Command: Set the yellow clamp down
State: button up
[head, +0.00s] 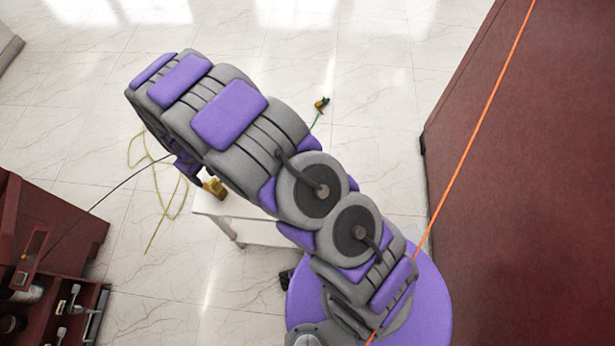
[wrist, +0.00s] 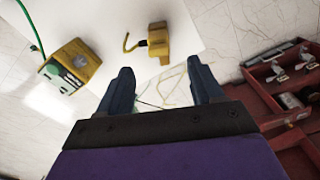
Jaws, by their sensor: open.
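The yellow clamp (wrist: 157,42), a block with a thin hook on its left side, appears to rest on the white table (wrist: 118,28) near its edge in the wrist view. A yellow piece (head: 214,187) that looks like it shows at the table corner in the head view, partly behind my arm. My gripper (wrist: 163,72) is open, its two dark fingers apart with nothing between them. The clamp lies just beyond the fingertips, apart from them.
A yellow and green box (wrist: 72,68) with a green cord sits left of the clamp. A red cabinet with open compartments (head: 50,250) stands at lower left. A yellow cord (head: 165,205) lies on the tiles.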

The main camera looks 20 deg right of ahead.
jog(key=shift+a+r, duration=0.1)
jog(key=shift+a, duration=0.15)
jog(key=s+d+r+m, duration=0.2)
jog(key=s+d+r, duration=0.1)
jog(key=d+r, duration=0.6)
jog(key=s+d+r+m, duration=0.2)
jog(key=s+d+r, duration=0.2)
jog(key=d+r, duration=0.6)
jog(key=s+d+r+m+g, duration=0.1)
jog(key=s+d+r, duration=0.3)
jog(key=s, duration=0.8)
jog(key=s+d+r+m, duration=0.4)
jog(key=s+d+r, duration=0.1)
jog(key=s, duration=0.6)
jog(key=shift+s+d+r+g, duration=0.2)
jog(key=shift+s+d+g, duration=0.2)
jog(key=shift+d, duration=0.5)
jog(key=shift+d, duration=0.1)
